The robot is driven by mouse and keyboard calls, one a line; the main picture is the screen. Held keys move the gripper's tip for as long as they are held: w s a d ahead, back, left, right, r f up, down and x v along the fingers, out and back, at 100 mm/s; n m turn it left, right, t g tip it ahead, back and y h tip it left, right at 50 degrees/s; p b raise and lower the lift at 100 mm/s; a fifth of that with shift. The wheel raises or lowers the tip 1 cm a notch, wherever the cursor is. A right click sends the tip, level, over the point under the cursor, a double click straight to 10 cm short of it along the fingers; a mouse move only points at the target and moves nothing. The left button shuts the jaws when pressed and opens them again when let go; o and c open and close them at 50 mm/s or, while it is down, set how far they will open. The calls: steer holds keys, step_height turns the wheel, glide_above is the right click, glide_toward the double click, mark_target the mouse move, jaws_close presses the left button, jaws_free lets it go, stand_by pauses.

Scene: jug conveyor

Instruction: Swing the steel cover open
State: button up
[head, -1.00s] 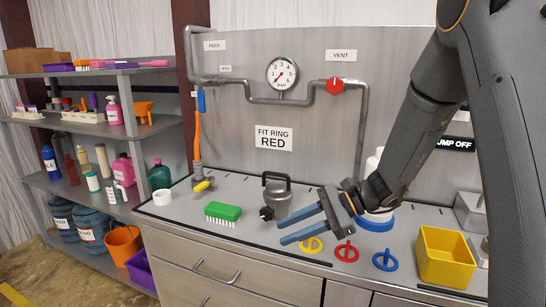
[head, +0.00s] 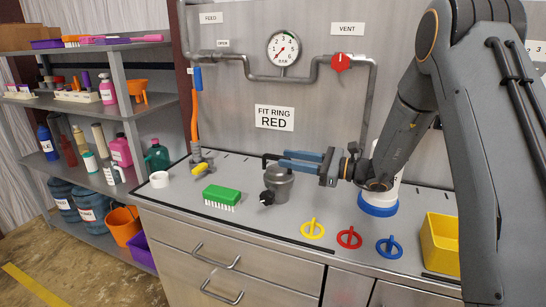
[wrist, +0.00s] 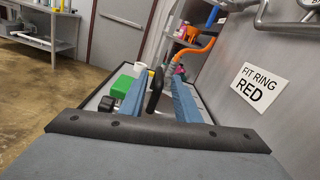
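The steel cover (head: 281,173) sits level on top of a small steel vessel (head: 277,188) on the bench in the head view. Its black handle (head: 266,161) stands up at the left; a black knob (head: 267,198) sticks out at the vessel's front left. My gripper (head: 284,159) reaches in from the right, just above the cover, fingers level. In the wrist view the black handle (wrist: 155,90) stands between the two blue fingers, with gaps visible beside it. The gripper is open; the cover itself is mostly hidden there.
A green brush (head: 221,195) and white cup (head: 160,179) lie left. A white-and-blue container (head: 378,208) stands behind my wrist. The back panel (head: 320,115) carries pipes.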

mark_target(266, 155)
steer(key=p+x, duration=0.1)
steer(key=x, duration=0.5)
steer(key=shift+a+p, duration=0.1)
steer(key=shift+p, duration=0.3)
jaws_close()
